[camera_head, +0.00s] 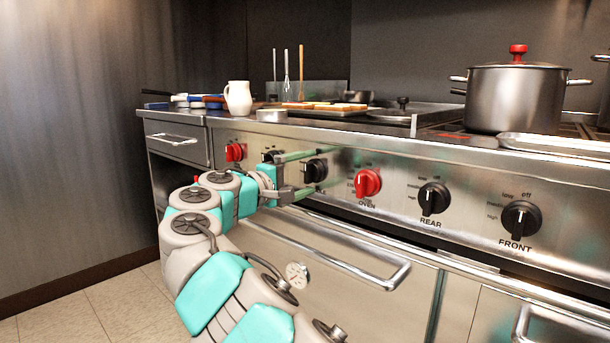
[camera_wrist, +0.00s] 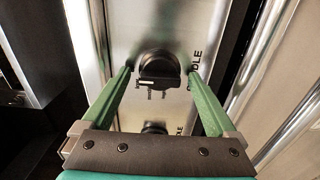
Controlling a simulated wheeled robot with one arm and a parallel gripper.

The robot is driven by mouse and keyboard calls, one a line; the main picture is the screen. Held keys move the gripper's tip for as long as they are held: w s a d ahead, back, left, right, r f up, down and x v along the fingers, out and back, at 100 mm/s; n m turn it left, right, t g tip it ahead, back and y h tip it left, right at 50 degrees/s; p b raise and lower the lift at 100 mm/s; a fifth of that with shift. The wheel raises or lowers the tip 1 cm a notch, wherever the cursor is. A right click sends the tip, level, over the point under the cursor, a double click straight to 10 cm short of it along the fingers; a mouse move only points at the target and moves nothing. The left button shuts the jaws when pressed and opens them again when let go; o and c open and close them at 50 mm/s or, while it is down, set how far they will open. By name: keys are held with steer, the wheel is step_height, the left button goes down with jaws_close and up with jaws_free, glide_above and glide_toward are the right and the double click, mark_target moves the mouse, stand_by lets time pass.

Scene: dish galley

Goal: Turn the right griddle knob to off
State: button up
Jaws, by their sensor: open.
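The right griddle knob (camera_head: 315,170) is black and sits on the steel front panel, left of the red oven knob. In the wrist view the same black knob (camera_wrist: 158,68) lies between the fingers, with part of a "GRIDDLE" label beside it. My gripper (camera_head: 320,170) is open, its green fingers on either side of the knob. In the wrist view the gripper (camera_wrist: 160,70) shows a gap between each finger and the knob. The other black griddle knob (camera_head: 271,156) is partly hidden by my gripper. I cannot read the right knob's setting clearly.
The red oven knob (camera_head: 368,183) is close on the right, then the rear knob (camera_head: 434,198) and front knob (camera_head: 521,219). Another red knob (camera_head: 235,152) is at left. An oven handle (camera_head: 350,262) juts out below. A pot (camera_head: 515,97) stands on the range above.

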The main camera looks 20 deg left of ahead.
steer(key=v, duration=0.7)
steer(key=shift+s, duration=0.35)
steer(key=shift+a+f, duration=0.1)
steer(key=shift+a, duration=0.05)
